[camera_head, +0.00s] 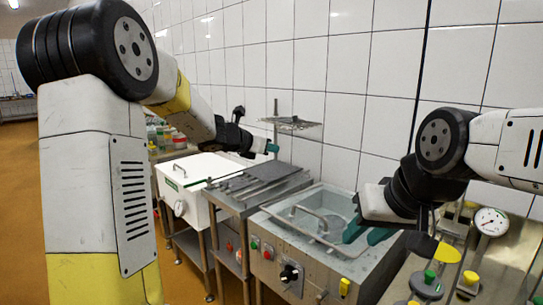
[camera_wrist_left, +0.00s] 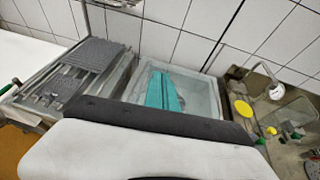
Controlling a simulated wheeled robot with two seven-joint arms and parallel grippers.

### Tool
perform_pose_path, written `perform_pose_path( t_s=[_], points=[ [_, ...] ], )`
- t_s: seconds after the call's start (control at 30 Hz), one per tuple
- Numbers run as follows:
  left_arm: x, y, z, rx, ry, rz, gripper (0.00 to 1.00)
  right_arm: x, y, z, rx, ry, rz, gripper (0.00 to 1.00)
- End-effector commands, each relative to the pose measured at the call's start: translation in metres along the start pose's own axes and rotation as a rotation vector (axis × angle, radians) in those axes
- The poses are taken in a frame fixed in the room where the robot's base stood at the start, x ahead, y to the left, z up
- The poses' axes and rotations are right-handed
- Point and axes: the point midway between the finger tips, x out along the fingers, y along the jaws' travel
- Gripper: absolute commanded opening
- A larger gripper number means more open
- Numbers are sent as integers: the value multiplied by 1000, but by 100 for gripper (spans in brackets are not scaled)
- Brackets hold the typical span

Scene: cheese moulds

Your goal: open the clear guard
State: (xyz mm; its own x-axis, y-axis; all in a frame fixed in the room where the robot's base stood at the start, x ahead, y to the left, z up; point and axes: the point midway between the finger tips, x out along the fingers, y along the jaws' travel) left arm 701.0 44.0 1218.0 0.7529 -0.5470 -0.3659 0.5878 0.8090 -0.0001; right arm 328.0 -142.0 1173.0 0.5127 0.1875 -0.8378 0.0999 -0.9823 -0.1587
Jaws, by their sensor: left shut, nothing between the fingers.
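The clear guard (camera_head: 335,207) appears to lie flat over the basin of the grey steel machine (camera_head: 318,262). A curved metal handle (camera_head: 308,214) shows on its left part. My left gripper (camera_head: 273,147) has teal fingertips and is shut and empty. It is in the air above and behind the flat grey racks, apart from the guard. In the left wrist view its teal fingers (camera_wrist_left: 163,90) lie together in front of the guard. My right gripper (camera_head: 368,234) appears open, its teal fingers spread over the guard's right end. I cannot tell whether it touches the guard.
A white vat (camera_head: 190,178) stands at the left, beside a steel stand with grey racks (camera_head: 262,183). A round gauge (camera_head: 491,221) and yellow- and green-capped items (camera_head: 429,277) are at the right. The tiled wall (camera_head: 300,60) closes off the back.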

Motion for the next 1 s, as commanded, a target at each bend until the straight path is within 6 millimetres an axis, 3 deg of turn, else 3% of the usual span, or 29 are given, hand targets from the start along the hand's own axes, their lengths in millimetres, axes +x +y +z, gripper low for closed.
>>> perform_pose_path(
  t_s=[0.83,1.0],
  points=[
    [25,-6,83,2,-2,0,0,0,0,0,0,0,0,34],
    [27,-6,87,-1,1,0,0,0,0,0,0,0,0,34]
  ],
)
